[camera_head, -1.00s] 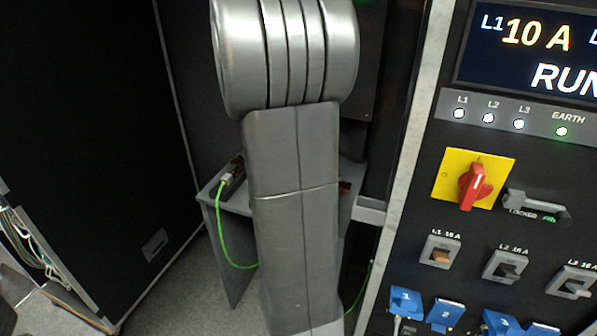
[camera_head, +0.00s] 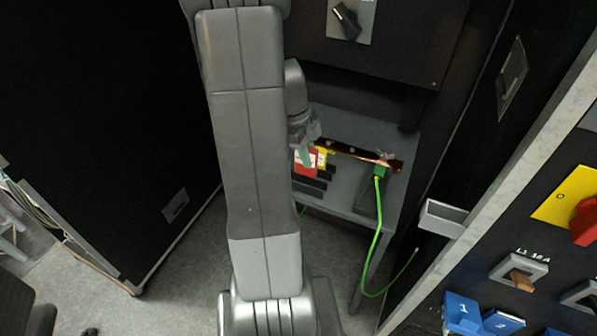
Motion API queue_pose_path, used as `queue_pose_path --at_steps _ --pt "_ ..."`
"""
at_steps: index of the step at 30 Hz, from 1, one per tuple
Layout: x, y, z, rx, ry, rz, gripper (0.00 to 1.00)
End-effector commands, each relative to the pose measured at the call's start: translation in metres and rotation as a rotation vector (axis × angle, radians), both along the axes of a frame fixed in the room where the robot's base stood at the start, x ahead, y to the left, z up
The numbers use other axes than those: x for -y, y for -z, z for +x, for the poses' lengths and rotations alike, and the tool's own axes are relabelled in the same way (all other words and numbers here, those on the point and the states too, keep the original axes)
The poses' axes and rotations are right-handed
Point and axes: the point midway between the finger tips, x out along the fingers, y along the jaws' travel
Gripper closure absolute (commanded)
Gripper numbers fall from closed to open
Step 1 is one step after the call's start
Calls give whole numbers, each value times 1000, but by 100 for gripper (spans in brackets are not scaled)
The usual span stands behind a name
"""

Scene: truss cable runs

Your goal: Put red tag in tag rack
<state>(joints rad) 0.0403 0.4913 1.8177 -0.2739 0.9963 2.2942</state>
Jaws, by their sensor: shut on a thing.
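My gripper (camera_head: 304,140) is partly hidden behind my own arm and points down over a grey bench. Its jaws are shut on the red tag (camera_head: 307,163), which shows just below the fingertips with white marking on it. A small yellow tag (camera_head: 326,157) is right beside it, near a copper bar. I cannot tell for certain which fitting is the tag rack. A small grey open holder (camera_head: 442,218) is fixed to the cabinet side on the right, and it looks empty.
The copper bar (camera_head: 362,156) lies along the grey bench (camera_head: 405,135), with a green cable (camera_head: 378,230) clamped at its right end and hanging down. A dark panel with a rotary switch (camera_head: 347,20) is above. Blue plugs (camera_head: 462,312) stick out at lower right.

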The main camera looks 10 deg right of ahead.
Motion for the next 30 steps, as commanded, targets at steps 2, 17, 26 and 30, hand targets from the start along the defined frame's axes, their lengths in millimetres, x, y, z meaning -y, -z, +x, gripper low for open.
queue_pose_path --at_steps 2,17,26,30 --pt "0 13 0 -3 -1 0 100" --pt "0 62 0 0 -1 0 100" --pt "-1 64 1 1 -1 -1 100" --pt "-1 65 1 1 -1 -1 76"
